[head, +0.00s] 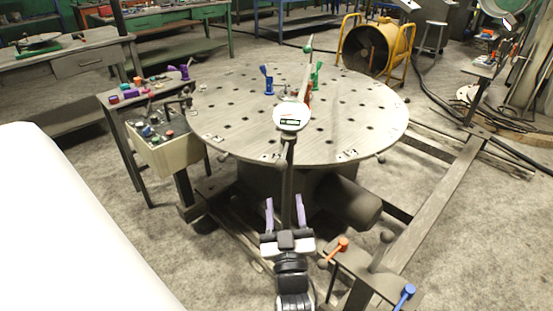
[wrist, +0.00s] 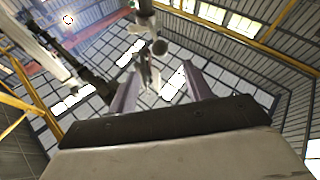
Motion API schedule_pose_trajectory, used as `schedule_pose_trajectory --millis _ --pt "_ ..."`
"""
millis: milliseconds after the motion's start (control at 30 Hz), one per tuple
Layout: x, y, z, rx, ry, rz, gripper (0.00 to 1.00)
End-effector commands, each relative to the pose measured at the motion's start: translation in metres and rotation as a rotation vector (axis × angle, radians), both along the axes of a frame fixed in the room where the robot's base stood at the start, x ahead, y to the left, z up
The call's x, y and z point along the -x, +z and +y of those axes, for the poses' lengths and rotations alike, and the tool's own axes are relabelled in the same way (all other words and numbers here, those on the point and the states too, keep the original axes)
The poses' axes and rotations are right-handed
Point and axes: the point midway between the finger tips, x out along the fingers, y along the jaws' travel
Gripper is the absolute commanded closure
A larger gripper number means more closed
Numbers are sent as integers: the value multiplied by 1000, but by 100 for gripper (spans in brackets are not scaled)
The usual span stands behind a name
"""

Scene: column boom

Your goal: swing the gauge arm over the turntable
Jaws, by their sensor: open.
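The round grey turntable (head: 235,125), full of holes, fills the middle of the head view. A white dial gauge with a small digital readout (head: 291,118) shows in front of its near part, at the top of a dark bar (head: 289,160). I take this bar to be part of the gauge arm. My gripper (head: 285,201) is open, with its two purple fingers pointing away towards the turntable. The bar appears between the fingers; contact cannot be told. In the wrist view, a dark rod with a round knob (wrist: 160,47) shows beyond the open fingers (wrist: 156,88).
Blue (head: 268,82) and green (head: 316,74) clamps stand on the turntable. An orange lever (head: 340,246) and a blue lever (head: 405,294) are close at right. A control box (head: 160,145) stands left. A yellow-framed fan (head: 375,47) is behind.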

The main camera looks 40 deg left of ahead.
Motion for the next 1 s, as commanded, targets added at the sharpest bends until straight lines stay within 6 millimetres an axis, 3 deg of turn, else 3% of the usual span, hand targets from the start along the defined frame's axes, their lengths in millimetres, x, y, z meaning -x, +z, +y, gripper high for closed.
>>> schedule_pose_trajectory --millis 600,1000 --pt "-69 45 71 -4 0 -3 50" --pt "-84 50 86 -2 1 -1 50"
